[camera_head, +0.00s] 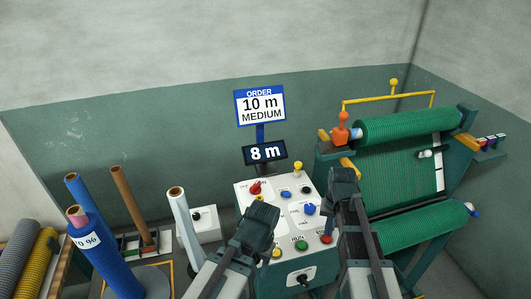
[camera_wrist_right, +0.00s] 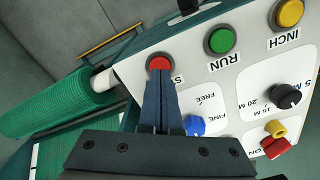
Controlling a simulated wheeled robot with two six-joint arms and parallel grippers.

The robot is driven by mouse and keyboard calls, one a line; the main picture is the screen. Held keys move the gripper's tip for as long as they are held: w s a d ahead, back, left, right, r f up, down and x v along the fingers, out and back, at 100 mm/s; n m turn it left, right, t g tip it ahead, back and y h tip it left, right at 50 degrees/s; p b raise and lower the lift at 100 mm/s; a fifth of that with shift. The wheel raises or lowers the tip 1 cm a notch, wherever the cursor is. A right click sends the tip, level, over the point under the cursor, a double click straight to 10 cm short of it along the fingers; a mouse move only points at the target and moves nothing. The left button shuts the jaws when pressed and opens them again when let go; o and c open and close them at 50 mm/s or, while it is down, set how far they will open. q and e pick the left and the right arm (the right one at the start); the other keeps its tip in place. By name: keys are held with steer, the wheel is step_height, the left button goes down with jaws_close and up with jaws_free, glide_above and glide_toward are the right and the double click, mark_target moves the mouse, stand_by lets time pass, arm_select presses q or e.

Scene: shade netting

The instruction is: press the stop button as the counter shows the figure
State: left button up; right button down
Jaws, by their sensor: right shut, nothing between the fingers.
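The counter (camera_head: 265,152) reads 8 m. The order sign (camera_head: 260,106) above it reads 10 m MEDIUM. The red stop button (camera_head: 326,239) is at the front right corner of the control panel (camera_head: 247,188); in the right wrist view the stop button (camera_wrist_right: 160,63) lies just beyond my fingertips, its label partly covered. My right gripper (camera_wrist_right: 160,80) is shut and empty, its tips at the button's edge; I cannot tell whether they touch. In the head view my right gripper (camera_head: 332,222) is beside the panel's right side. My left gripper (camera_head: 258,226) is over the panel's front left, its fingers hidden.
The green run button (camera_head: 302,245) and yellow inch button (camera_head: 277,253) sit left of stop. A blue knob (camera_wrist_right: 195,125) is close to my right fingers. The green netting roll (camera_head: 410,126) and its frame stand right of the panel. Several tubes and rolls stand at left.

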step_height(320, 180, down, 2)
steer(key=shift+f+b, duration=0.15)
steer(key=shift+b, duration=1)
step_height(320, 180, up, 7)
steer(key=p, duration=0.7)
